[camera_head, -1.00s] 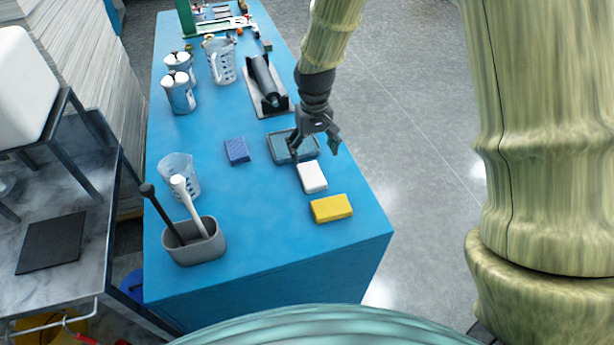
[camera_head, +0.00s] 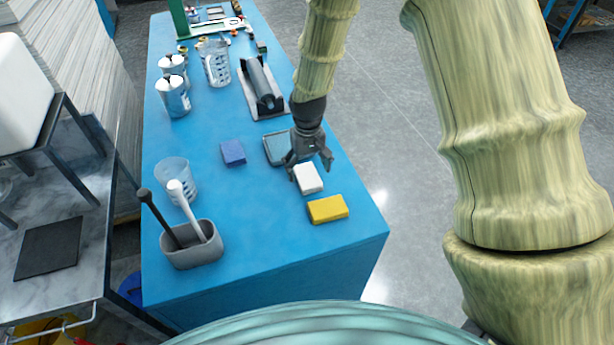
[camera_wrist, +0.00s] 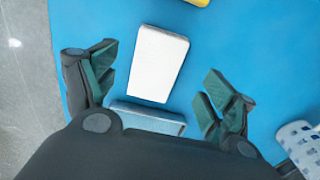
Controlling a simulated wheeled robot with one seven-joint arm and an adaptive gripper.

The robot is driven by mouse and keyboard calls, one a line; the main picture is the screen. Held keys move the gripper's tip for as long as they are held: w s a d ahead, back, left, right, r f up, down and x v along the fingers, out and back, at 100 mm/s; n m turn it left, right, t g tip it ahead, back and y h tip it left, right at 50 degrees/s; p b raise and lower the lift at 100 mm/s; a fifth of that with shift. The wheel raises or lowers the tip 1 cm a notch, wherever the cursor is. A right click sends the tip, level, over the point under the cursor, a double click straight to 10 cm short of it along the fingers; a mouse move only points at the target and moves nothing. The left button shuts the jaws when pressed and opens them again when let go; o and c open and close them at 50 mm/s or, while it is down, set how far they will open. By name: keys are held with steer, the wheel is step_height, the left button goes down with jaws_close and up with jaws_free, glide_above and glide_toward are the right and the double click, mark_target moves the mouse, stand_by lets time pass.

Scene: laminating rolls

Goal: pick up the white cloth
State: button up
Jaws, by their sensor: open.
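The white cloth (camera_head: 308,178) is a small folded block lying flat on the blue table, between the grey tray and the yellow block. In the wrist view the white cloth (camera_wrist: 158,64) lies ahead of and between the spread fingers. My gripper (camera_head: 312,172) is open and empty, just above the far end of the cloth. In the wrist view my gripper (camera_wrist: 160,88) has one finger on each side of the cloth's line, with clear gaps. I see no contact with the cloth.
A yellow block (camera_head: 328,209) lies just nearer than the cloth. A grey tray (camera_head: 270,150) lies behind it, partly under my gripper. A blue block (camera_head: 233,153), a measuring cup (camera_head: 177,180) and a grey holder (camera_head: 192,255) with two handles stand left. The blue table (camera_head: 260,230) is clear between them.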

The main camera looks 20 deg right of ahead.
mark_target(309, 178)
steer(key=shift+w+d+f+p, duration=0.15)
steer(key=shift+f+p, duration=0.85)
steer(key=shift+f, duration=1.3)
steer(key=c, duration=1.1)
steer(key=shift+r, duration=0.1)
steer(key=shift+c, duration=0.2)
steer(key=shift+r+b, duration=1.1)
steer(key=shift+r, duration=0.55)
steer(key=s+a+b, duration=0.1)
steer(key=s, duration=0.4)
steer(key=s+a+r+b, duration=0.1)
steer(key=s+b, duration=0.1)
steer(key=s, duration=0.3)
steer(key=s+a+b, duration=0.1)
steer(key=s, duration=0.4)
steer(key=shift+s+a+r+b, duration=0.25)
steer(key=shift+s+a+b, duration=0.05)
steer(key=shift+s+b, duration=0.1)
